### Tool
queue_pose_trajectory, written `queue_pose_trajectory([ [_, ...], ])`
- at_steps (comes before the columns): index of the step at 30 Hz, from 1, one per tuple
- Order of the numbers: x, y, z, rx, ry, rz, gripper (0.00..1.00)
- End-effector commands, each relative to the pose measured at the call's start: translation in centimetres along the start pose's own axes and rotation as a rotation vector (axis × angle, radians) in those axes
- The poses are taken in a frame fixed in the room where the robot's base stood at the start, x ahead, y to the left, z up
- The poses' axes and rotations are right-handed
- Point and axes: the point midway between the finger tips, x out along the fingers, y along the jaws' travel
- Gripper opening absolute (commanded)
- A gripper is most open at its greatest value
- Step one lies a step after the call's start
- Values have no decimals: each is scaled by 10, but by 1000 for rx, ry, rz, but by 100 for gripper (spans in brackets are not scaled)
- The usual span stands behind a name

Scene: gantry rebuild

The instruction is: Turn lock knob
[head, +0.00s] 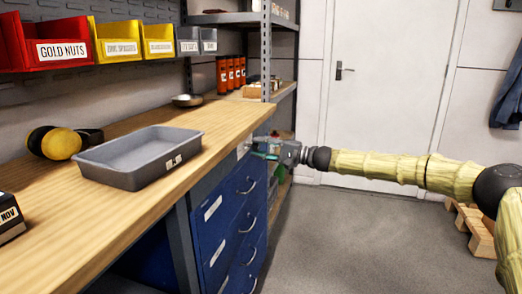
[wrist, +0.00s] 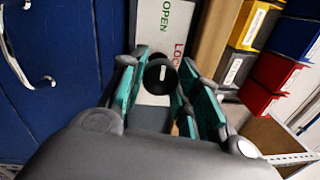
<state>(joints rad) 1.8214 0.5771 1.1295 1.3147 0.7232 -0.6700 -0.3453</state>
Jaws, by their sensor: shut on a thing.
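The lock knob (wrist: 160,76) is a round black knob in the middle of the wrist view. It sits on a pale plate (wrist: 165,20) with green "OPEN" lettering and red lettering beginning "LOC", partly hidden. My gripper (wrist: 157,82) is shut on the knob, with one teal-padded finger on each side of it. In the head view my gripper (head: 266,151) is at the end of the workbench, above the blue drawers. The light plate (head: 243,148) shows there just left of the fingers; the knob is hidden there.
The wooden workbench (head: 105,207) holds a grey tray (head: 140,178) and yellow earmuffs (head: 60,143). Blue drawers (head: 229,230) with protruding handles stand below my gripper. A metal shelf post (head: 266,60) rises close behind. Red, yellow and blue bins (wrist: 273,72) lie right in the wrist view.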

Motion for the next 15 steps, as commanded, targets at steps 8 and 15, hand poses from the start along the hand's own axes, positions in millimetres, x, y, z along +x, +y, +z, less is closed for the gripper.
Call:
queue_pose_trajectory([
  [8,0,1,1,1,-3,1,34],
  [15,0,1,1,1,-2,0,54],
])
